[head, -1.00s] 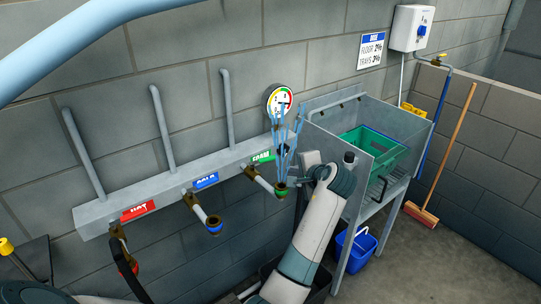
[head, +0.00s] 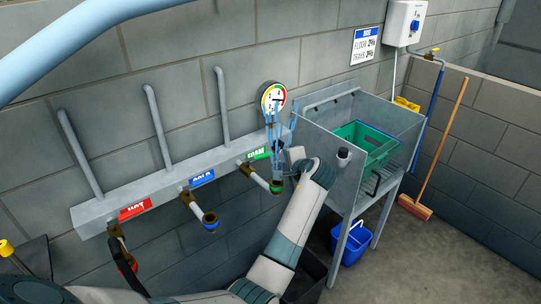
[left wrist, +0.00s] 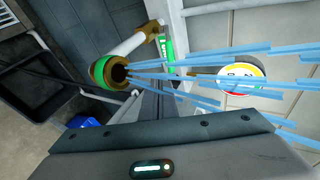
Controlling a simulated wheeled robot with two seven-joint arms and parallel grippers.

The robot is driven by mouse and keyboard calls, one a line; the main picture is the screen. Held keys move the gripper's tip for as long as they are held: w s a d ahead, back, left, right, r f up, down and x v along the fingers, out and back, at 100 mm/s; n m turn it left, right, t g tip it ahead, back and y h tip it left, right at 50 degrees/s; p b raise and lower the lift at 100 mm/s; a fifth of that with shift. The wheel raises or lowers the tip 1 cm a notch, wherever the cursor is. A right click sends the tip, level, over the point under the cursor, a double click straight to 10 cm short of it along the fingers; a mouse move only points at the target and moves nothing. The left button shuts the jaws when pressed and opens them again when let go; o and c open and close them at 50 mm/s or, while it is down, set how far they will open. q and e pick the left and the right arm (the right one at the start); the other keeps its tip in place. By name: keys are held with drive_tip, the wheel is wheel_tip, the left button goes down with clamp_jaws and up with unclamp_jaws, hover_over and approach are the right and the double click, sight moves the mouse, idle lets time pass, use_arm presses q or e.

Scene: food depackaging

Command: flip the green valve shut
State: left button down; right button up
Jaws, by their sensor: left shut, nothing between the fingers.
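The foam outlet with its green ring (head: 276,187) hangs from the pipe rail under the green FOAM label (head: 259,154). Thin blue streaks (head: 279,125) fan upward from it. In the left wrist view the green-ringed outlet (left wrist: 104,72) is at upper left, and the streaks (left wrist: 225,75) spread right across the picture. My left gripper (head: 288,163) is shut and empty, close beside the outlet on its right; contact cannot be told. The lever is not clear in the head view. My right gripper is out of view.
A round gauge (head: 272,97) is above. A metal sink (head: 318,150) with a green crate (head: 352,153) stands to the right.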

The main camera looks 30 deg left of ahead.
sight(266, 157)
use_arm(q)
drive_tip(key=shift+w+a+r+p+x, duration=0.15)
drive_tip(key=shift+r+p+x, duration=0.3)
drive_tip(key=shift+x, duration=0.95)
drive_tip(key=shift+w+a+r+p+x, duration=0.15)
drive_tip(key=shift+p+x, duration=0.5)
drive_tip(key=shift+x, duration=0.75)
drive_tip(key=shift+a+r+p+x, duration=0.15)
drive_tip(key=shift+r+p+x, duration=0.3)
drive_tip(key=shift+x, duration=0.95)
drive_tip(key=shift+f, duration=0.2)
